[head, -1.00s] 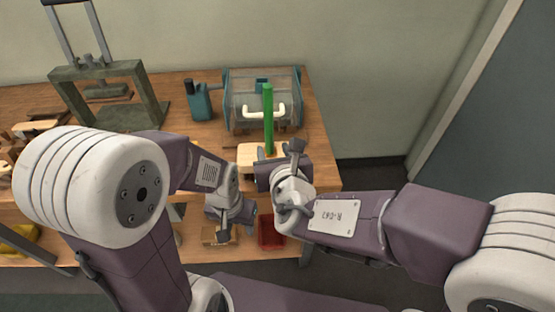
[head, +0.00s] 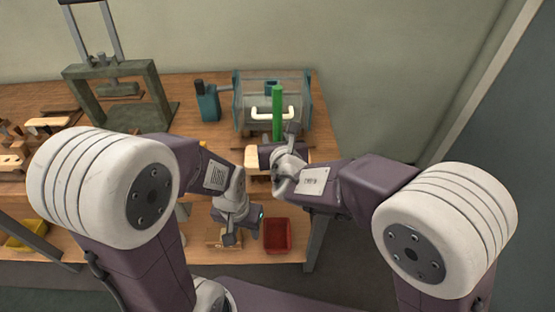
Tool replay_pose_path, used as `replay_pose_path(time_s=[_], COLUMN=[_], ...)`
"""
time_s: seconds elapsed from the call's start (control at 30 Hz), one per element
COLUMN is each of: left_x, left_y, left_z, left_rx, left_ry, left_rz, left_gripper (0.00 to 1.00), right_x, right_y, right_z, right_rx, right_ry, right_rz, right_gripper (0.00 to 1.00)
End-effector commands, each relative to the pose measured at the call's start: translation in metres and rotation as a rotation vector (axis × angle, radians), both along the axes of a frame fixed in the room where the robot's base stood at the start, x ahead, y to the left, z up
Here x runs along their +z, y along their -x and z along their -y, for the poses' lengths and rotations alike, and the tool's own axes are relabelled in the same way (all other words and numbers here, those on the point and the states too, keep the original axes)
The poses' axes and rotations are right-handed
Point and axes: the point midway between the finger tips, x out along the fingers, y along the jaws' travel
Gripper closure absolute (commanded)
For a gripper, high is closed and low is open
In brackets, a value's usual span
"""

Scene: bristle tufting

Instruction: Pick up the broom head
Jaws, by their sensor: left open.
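A pale wooden block (head: 255,162), which looks like the broom head, is at the bench's front right, below the clear-fronted machine (head: 251,103). My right gripper (head: 276,148) is over its right part and hides much of it. I cannot tell whether the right jaws hold it. A green upright bar (head: 278,105) rises just behind the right gripper. My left gripper (head: 242,231) is open, lower in the picture, in front of the bench edge and apart from the block. No object shows between its jaws.
A red bin (head: 278,236) and a small wooden box (head: 217,241) are on the lower shelf. Several wooden pieces (head: 52,121) lie at the left. Floor shows right of the bench.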

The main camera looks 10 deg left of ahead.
Motion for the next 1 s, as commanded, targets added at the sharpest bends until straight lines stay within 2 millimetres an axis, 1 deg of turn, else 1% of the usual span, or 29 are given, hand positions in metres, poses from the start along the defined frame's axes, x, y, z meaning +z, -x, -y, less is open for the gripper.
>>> replay_pose_path(time_s=[0.03, 0.07, 0.1, 1.0], left_x=[0.0, 0.0, 0.0, -0.0001], left_y=[0.0, 0.0, 0.0, 0.0], left_z=[0.0, 0.0, 0.0, 0.0], left_rx=[0.0, 0.0, 0.0, 0.0], left_ry=[0.0, 0.0, 0.0, 0.0], left_rz=[0.0, 0.0, 0.0, 0.0], left_gripper=[0.56, 0.56, 0.56, 0.56], right_x=[-0.0001, -0.0001, 0.0, -0.001], right_y=[0.0001, 0.0001, 0.0002, 0.0008], right_z=[0.0001, 0.0001, 0.0001, 0.0001], right_rx=[0.0, 0.0, 0.0, 0.001], right_ry=[0.0, 0.0, 0.0, 0.001], right_rz=[0.0, 0.0, 0.0, -0.003], right_gripper=[0.8, 0.89, 1.0, 1.0])
